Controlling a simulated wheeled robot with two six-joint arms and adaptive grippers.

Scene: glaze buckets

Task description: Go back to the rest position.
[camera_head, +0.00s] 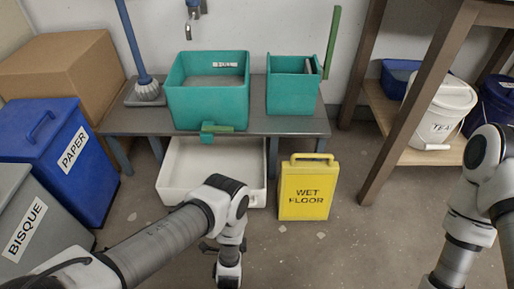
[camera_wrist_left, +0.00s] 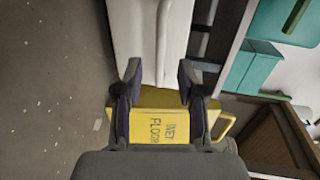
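My left arm reaches in from the lower left of the head view and bends down at the wrist, over the floor in front of the bench. In the left wrist view my left gripper (camera_wrist_left: 158,82) is open, its two dark fingers well apart with nothing held between them. The yellow wet floor sign (camera_head: 305,196) stands upright on the floor to the right of that arm; it also shows beyond the fingers in the left wrist view (camera_wrist_left: 160,128). My right arm shows at the right edge of the head view, but its gripper is out of the picture.
A grey bench (camera_head: 290,126) carries two teal buckets (camera_head: 208,104) (camera_head: 292,95). A white basin (camera_head: 180,183) sits beneath it. Blue paper (camera_head: 65,155) and grey bisque (camera_head: 35,228) bins stand left. A wooden shelf (camera_head: 385,110) with buckets stands right. Floor right of the sign is clear.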

